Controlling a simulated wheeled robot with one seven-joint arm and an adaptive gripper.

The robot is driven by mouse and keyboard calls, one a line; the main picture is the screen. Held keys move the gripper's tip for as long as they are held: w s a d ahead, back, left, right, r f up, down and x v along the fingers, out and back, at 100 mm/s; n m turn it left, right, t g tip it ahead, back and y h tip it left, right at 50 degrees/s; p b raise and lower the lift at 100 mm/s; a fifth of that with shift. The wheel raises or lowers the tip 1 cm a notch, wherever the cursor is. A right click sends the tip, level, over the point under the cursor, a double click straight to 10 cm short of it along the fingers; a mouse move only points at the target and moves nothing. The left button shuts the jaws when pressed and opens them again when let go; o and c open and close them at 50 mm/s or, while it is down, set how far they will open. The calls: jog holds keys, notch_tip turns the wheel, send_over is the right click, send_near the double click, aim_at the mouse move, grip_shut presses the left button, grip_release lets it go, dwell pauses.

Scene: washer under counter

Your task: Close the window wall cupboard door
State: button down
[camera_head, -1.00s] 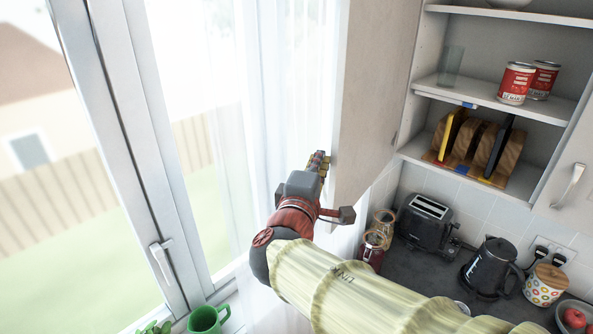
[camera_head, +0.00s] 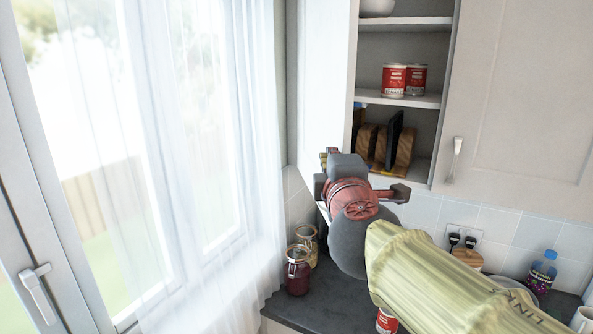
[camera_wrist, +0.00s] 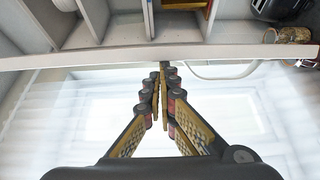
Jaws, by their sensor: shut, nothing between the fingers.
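The window wall cupboard door (camera_head: 325,70) stands open beside the window, seen at a steep angle at the left of the open shelves. In the wrist view, the pale door edge (camera_wrist: 90,58) runs across the picture, with a curved handle (camera_wrist: 222,74) just below it. My gripper (camera_head: 325,158) is at the door's lower part in the head view, its fingertips partly hidden by its own body. In the wrist view, my gripper (camera_wrist: 161,70) is shut and empty, its tips close to the door edge. I cannot tell whether they touch it.
Red cans (camera_head: 394,80) and wooden racks (camera_head: 404,150) stand on the cupboard shelves (camera_head: 440,102). A shut cupboard door (camera_head: 520,100) is at the right. Jars (camera_head: 298,272) stand on the counter (camera_head: 330,300) below. A sheer curtain (camera_head: 200,130) hangs at the left.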

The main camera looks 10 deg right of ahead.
jog(key=w+d+b, duration=0.2)
jog(key=d, duration=0.8)
jog(key=w+d+b, duration=0.1)
jog(key=w+d, duration=0.2)
jog(key=d, duration=0.7)
jog(key=shift+w+d+n+y+p, duration=0.35)
jog(key=shift+w+d+p, duration=0.65)
jog(key=shift+w+d, duration=1.2)
jog(key=shift+w+d+n+y+p, duration=0.2)
jog(key=shift+w+d+y+p, duration=0.3)
jog(key=shift+w+d+p, duration=1.55)
jog(key=shift+w+d+n+y+b, duration=0.1)
jog(key=shift+w+d+n+y, duration=0.25)
jog(key=shift+w+d, duration=2)
jog(key=shift+s+d, duration=0.85)
jog(key=shift+s, duration=0.05)
jog(key=shift+a+f, duration=0.1)
